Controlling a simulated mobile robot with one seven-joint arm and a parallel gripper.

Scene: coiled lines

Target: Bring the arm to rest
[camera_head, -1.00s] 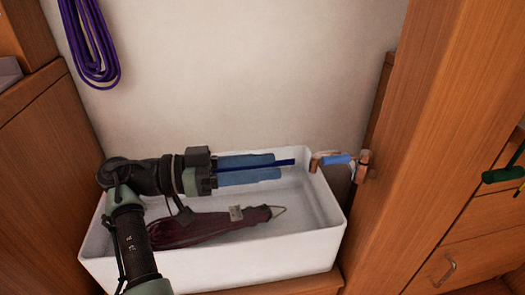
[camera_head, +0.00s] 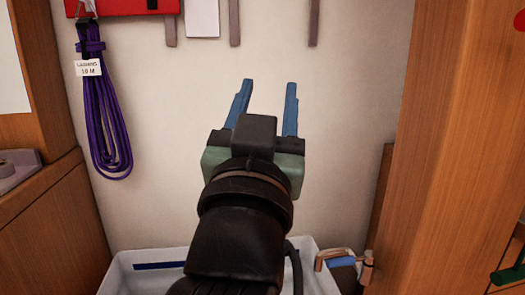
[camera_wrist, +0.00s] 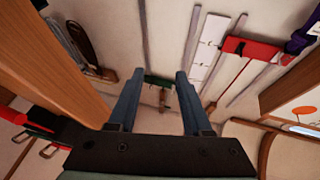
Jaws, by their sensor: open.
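My gripper (camera_head: 268,108) is raised in the middle of the head view, in front of the pale wall. Its two blue fingers are apart with nothing between them. In the wrist view the fingers (camera_wrist: 156,88) also stand apart and empty. My arm's wrist hides part of the white bin (camera_head: 315,262) below it. The dark red coiled line is not visible in the head view now.
A purple coiled line (camera_head: 105,115) with a white tag hangs at the left. A red holder (camera_head: 125,6) is at the top. A wooden cabinet post (camera_head: 460,130) stands close on the right. A blue-and-orange handled thing (camera_head: 343,262) is beside the bin.

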